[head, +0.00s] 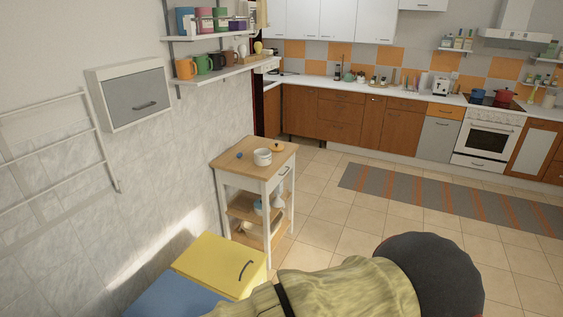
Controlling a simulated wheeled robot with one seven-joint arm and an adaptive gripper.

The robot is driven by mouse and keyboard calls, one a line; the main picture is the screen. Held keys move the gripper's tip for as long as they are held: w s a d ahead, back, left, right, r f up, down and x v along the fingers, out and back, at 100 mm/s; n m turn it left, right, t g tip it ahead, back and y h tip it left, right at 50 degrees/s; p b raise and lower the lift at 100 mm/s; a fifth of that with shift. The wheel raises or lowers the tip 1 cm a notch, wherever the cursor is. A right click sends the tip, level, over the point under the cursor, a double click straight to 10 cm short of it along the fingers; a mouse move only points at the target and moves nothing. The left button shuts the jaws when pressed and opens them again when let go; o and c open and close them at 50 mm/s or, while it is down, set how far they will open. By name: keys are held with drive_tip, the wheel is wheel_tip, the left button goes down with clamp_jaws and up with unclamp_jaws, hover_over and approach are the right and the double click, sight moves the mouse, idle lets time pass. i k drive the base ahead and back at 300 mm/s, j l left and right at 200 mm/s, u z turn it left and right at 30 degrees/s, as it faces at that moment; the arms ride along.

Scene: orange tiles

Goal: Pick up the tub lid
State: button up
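A small white tub (262,157) stands on the wooden top of a white trolley. A small round orange-tan piece (277,148) with what looks like a knob lies on the trolley top just behind and right of the tub, close to it. It looks like a lid, but it is too small to be sure. My gripper is not in view, so whether it is open or shut does not show.
A small blue item (239,155) lies left of the tub on the trolley (226,158). The trolley's lower shelves hold several things. A yellow cabinet (222,265) stands in front. A mug shelf (227,71) hangs above. Tiled floor (330,210) is clear to the right.

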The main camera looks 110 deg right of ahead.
sight(273, 147)
drive_tip(key=z, duration=3.6)
drive_tip(key=i+l, duration=0.25)
drive_tip(key=l, duration=0.15)
drive_tip(key=i+l, duration=0.25)
drive_tip(key=i+l+u, duration=0.1)
drive_tip(key=i+l, duration=0.15)
drive_tip(key=l, duration=0.25)
drive_tip(key=i+l, duration=0.5)
drive_tip(key=l, duration=0.25)
drive_tip(key=i+l, duration=0.15)
drive_tip(key=i, duration=0.3)
drive_tip(key=i+l+u, duration=0.1)
drive_tip(key=i, duration=0.3)
drive_tip(key=i+l+u, duration=0.1)
drive_tip(key=i+l, duration=0.2)
drive_tip(key=i, duration=0.15)
drive_tip(key=i+l, duration=0.2)
drive_tip(key=i, duration=0.2)
drive_tip(key=i+j, duration=0.2)
drive_tip(key=i, duration=0.2)
drive_tip(key=i+j+u, duration=0.1)
drive_tip(key=i, duration=0.35)
drive_tip(key=j, duration=0.1)
